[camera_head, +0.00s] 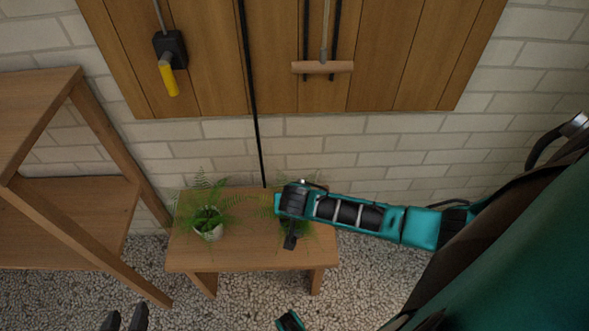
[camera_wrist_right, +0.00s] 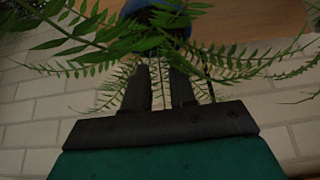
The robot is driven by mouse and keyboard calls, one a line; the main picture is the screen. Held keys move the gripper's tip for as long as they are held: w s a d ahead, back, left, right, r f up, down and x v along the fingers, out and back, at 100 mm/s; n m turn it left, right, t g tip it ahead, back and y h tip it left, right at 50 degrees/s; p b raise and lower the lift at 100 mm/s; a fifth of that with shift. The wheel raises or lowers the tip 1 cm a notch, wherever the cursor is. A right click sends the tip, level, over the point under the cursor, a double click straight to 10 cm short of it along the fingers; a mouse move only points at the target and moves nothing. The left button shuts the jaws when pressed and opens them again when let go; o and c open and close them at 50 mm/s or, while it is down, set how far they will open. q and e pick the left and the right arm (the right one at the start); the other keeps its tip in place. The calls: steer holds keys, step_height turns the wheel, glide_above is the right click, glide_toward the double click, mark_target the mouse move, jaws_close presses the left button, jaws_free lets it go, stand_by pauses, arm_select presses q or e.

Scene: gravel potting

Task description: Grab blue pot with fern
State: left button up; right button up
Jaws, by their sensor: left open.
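The blue pot (camera_wrist_right: 183,32) shows partly at the top of the right wrist view, beyond my fingertips, with its fern (camera_wrist_right: 90,35) spreading across the view. In the head view this fern (camera_head: 317,222) is on the right part of a wooden bench, and its pot is hidden by my right arm. My right gripper (camera_head: 290,240) is over it. In the right wrist view, the right gripper (camera_wrist_right: 160,72) has its two dark fingers apart, with leaves and wall visible between them. My left gripper (camera_head: 127,317) is open and empty at the bottom left of the head view.
The wooden bench (camera_head: 250,258) also holds a pale pot (camera_head: 208,232) with a fern (camera_head: 204,194) on its left. A wooden shelf (camera_head: 75,215) stands at the left. Tools hang on a wood panel (camera_head: 220,70) on the brick wall. Gravel (camera_head: 235,300) covers the floor.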

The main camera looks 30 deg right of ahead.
jaws_close()
stand_by(0.9)
